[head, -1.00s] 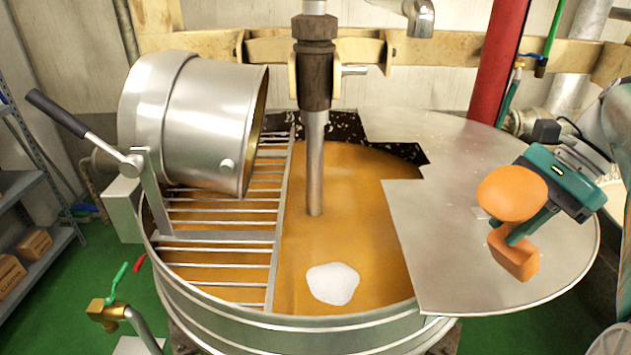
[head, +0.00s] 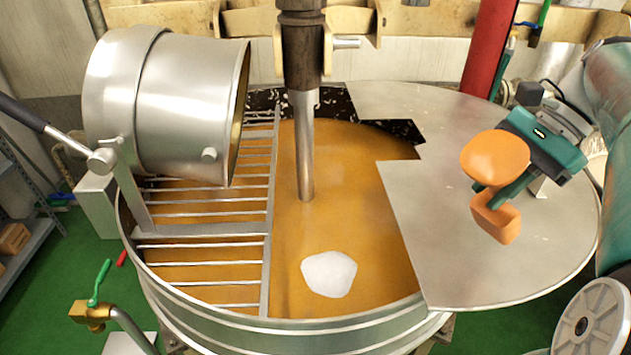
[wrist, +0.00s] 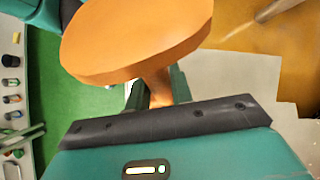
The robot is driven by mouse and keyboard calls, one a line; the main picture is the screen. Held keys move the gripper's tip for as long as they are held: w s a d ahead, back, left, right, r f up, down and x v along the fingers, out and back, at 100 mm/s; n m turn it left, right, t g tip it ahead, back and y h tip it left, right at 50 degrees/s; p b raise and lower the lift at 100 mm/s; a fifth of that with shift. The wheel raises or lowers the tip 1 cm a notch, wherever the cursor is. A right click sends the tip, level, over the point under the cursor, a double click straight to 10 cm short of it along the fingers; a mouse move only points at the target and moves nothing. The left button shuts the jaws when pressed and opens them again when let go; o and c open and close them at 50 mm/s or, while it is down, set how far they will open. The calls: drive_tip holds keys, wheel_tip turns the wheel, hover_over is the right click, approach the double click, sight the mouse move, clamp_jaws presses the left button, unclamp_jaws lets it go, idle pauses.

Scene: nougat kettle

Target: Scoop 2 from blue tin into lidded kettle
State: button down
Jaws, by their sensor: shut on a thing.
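An orange scoop (head: 495,157) is held over the kettle's metal lid at the right; it also shows large in the wrist view (wrist: 140,40). My gripper (head: 488,194) is shut on its handle, with the dark fingers around the handle in the wrist view (wrist: 158,92). Whether the scoop holds anything is hidden. The wide steel kettle (head: 270,330) holds smooth caramel-coloured mass (head: 340,200). Its flat lid (head: 425,235) covers the right side, with a stepped edge at the opening. A white lump (head: 329,274) lies on the mass near the front. No blue tin shows.
A vertical stirrer shaft (head: 305,150) stands in the mass. A bar grate (head: 215,250) covers the left opening, with a tilted steel drum (head: 190,105) above it. A brass valve (head: 92,312) is at the front left. A white reel (head: 592,320) is at the lower right.

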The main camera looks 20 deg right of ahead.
sight(511, 158)
drive_tip(key=shift+s+r, duration=0.1)
drive_tip(key=shift+s, duration=0.1)
drive_tip(key=shift+w+r+h, duration=0.1)
drive_tip(key=shift+r+h, duration=0.1)
drive_tip(key=shift+h, duration=0.2)
drive_tip(key=shift+s+a+r+h, duration=0.15)
drive_tip(key=shift+r+h, duration=0.45)
drive_tip(key=shift+h, duration=0.6)
drive_tip(key=h, duration=0.1)
drive_tip(key=r+h, duration=0.1)
drive_tip(key=shift+r+n+t+h, duration=0.1)
drive_tip(key=shift+n+t+h, duration=0.2)
drive_tip(key=shift+t+h, duration=0.1)
drive_tip(key=h, duration=0.1)
drive_tip(key=r+h, duration=0.1)
drive_tip(key=h, duration=0.1)
drive_tip(key=shift+r, duration=0.25)
drive_tip(key=shift+r+t+h, duration=0.3)
drive_tip(key=shift+h, duration=0.6)
